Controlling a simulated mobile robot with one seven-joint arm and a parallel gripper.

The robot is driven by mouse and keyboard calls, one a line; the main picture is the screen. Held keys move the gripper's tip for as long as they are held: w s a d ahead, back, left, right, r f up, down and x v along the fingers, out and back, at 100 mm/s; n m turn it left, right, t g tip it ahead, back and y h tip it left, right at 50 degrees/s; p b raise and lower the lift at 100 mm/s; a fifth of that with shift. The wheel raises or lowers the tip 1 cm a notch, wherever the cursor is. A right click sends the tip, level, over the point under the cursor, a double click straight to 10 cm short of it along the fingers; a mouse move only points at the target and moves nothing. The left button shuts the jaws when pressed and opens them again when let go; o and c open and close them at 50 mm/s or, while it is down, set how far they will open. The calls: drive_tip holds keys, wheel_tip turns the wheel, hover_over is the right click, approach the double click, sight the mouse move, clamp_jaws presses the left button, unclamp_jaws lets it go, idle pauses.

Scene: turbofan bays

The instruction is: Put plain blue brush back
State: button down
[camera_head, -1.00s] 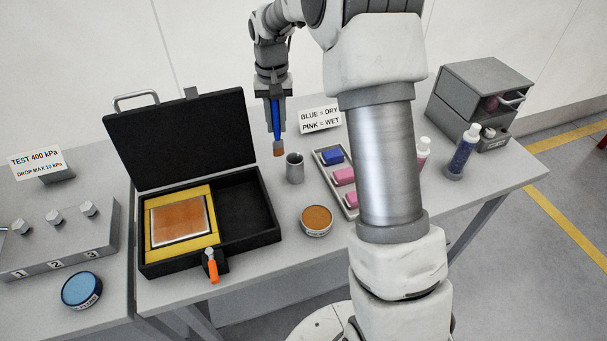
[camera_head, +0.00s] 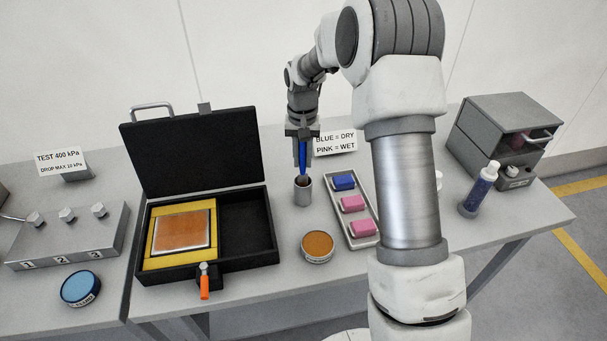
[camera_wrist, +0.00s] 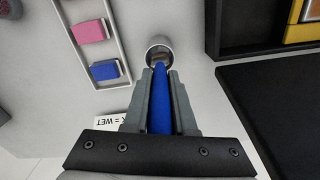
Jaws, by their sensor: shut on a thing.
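My gripper (camera_head: 302,138) is shut on the blue brush (camera_head: 302,153), which it holds nearly upright with the bristles down. The brush is over a small grey metal cup (camera_head: 303,194), and its lower end is at the cup's mouth. In the wrist view the blue handle (camera_wrist: 161,100) lies between my fingers, and the brush tip is at the opening of the cup (camera_wrist: 159,45). How deep the tip sits in the cup is hard to tell.
A tray (camera_head: 366,241) of blue and pink blocks stands right of the cup. An open black case (camera_head: 262,262) is on the left. A round orange-topped tin (camera_head: 317,247) stands in front. A sign (camera_head: 336,143) stands behind. A bottle (camera_head: 480,187) and drawer box (camera_head: 500,135) are at right.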

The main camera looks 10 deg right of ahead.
sight(303, 174)
drive_tip(key=shift+f, duration=2.2)
drive_tip(key=shift+f, duration=0.25)
drive_tip(key=c, duration=0.7)
unclamp_jaws()
drive_tip(key=shift+c, duration=0.2)
drive_tip(key=shift+r, duration=0.1)
